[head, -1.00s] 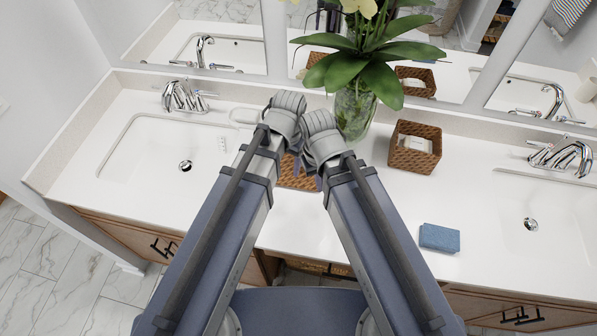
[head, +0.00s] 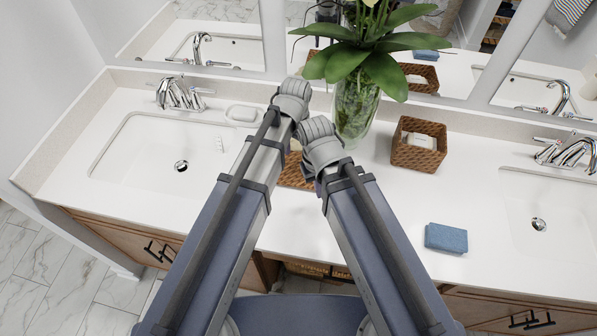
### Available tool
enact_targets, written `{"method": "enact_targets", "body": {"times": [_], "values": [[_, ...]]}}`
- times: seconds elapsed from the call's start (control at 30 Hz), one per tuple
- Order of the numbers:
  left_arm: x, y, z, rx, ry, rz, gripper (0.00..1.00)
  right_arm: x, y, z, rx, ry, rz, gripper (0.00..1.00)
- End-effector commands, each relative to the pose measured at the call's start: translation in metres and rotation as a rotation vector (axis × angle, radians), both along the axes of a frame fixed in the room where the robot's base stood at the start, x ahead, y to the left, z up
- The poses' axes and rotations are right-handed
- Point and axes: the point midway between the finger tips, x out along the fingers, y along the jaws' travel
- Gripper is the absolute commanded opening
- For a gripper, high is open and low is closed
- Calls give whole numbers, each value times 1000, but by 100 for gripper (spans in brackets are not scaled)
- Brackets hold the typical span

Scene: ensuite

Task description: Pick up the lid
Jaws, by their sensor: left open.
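I cannot single out a lid for certain; it may be hidden behind my arms. A brown woven tray (head: 293,178) lies on the counter, mostly covered by my two forearms. My left gripper (head: 295,138) is over the back part of this tray, largely hidden behind its wrist, and open. I see nothing held in it. My right wrist is close beside it, on the right and nearer to me. The right gripper (head: 317,184) points down beneath that wrist and is mostly hidden, so its jaws cannot be judged.
A glass vase (head: 356,112) with a leafy plant stands just behind my wrists.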

Motion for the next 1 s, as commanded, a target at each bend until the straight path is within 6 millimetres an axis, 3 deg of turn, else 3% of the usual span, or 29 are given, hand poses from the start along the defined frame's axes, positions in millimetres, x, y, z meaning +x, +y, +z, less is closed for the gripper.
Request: {"method": "enact_targets", "body": {"times": [0.17,0.53,0.87,1.0], "values": [[1,-1,-6,0,0,0,64,0,0,-6,0,0,0,0],[4,-7,-49,0,0,0,64,0,0,-49,0,0,-1,0],[4,-6,-51,0,0,0,64,0,0,-51,0,0,-1,0],[4,-6,-51,0,0,0,48,0,0,-51,0,0,0,0]]}}
